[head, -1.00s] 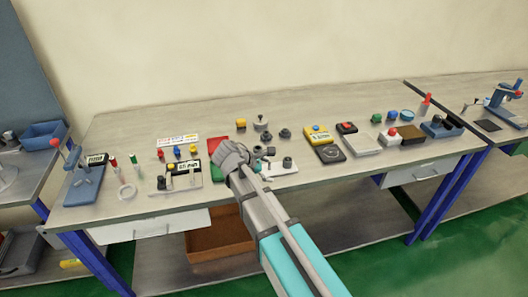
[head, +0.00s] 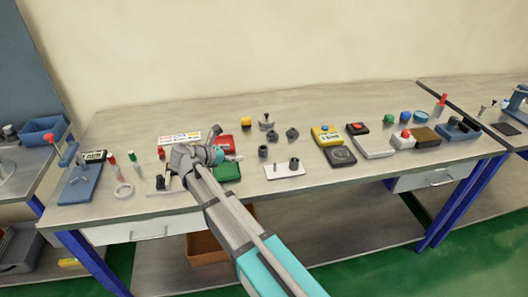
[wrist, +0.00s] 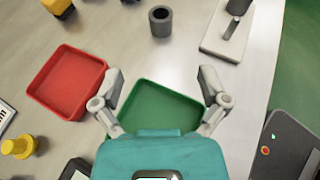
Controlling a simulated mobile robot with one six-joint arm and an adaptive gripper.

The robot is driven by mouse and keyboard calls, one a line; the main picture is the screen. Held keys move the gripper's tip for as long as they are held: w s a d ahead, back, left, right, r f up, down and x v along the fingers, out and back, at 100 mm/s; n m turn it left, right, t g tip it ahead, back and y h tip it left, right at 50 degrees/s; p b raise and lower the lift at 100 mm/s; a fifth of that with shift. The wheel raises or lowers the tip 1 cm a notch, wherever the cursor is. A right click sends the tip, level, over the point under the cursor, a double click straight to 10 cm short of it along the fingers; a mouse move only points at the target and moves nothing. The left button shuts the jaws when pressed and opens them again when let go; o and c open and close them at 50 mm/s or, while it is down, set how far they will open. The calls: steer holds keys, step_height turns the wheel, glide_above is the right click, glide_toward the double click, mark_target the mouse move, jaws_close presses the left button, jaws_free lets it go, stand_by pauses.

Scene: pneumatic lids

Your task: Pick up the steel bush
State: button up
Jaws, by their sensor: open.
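A dark grey hollow cylinder, which looks like the steel bush (head: 263,152), stands upright on the workbench, right of the trays. In the wrist view the bush (wrist: 161,23) is near the top centre, beyond my fingertips. My gripper (wrist: 160,78) is open and empty, with its fingers spread above the green tray (wrist: 160,105). In the head view my gripper (head: 230,156) is left of the bush and clear of it. A second dark cylinder (head: 294,163) stands on a white plate to the right.
The white plate (head: 280,173) also bears a thin pin. A red tray (wrist: 66,82) lies beside the green one. Dark round parts (head: 278,135) and a yellow-topped part (head: 246,121) stand behind the bush. Bare bench top surrounds the bush.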

steer(key=b, duration=0.3)
glide_toward(266, 148)
steer(key=shift+w+d+f, duration=0.6)
steer(key=shift+w+f, duration=0.05)
steer(key=shift+f, duration=0.15)
steer(key=shift+w+d+f, duration=0.15)
steer(key=shift+w+d, duration=0.3)
steer(key=shift+d, duration=0.05)
steer(key=shift+b+x, duration=1)
steer(key=shift+x, duration=1.6)
jaws_close()
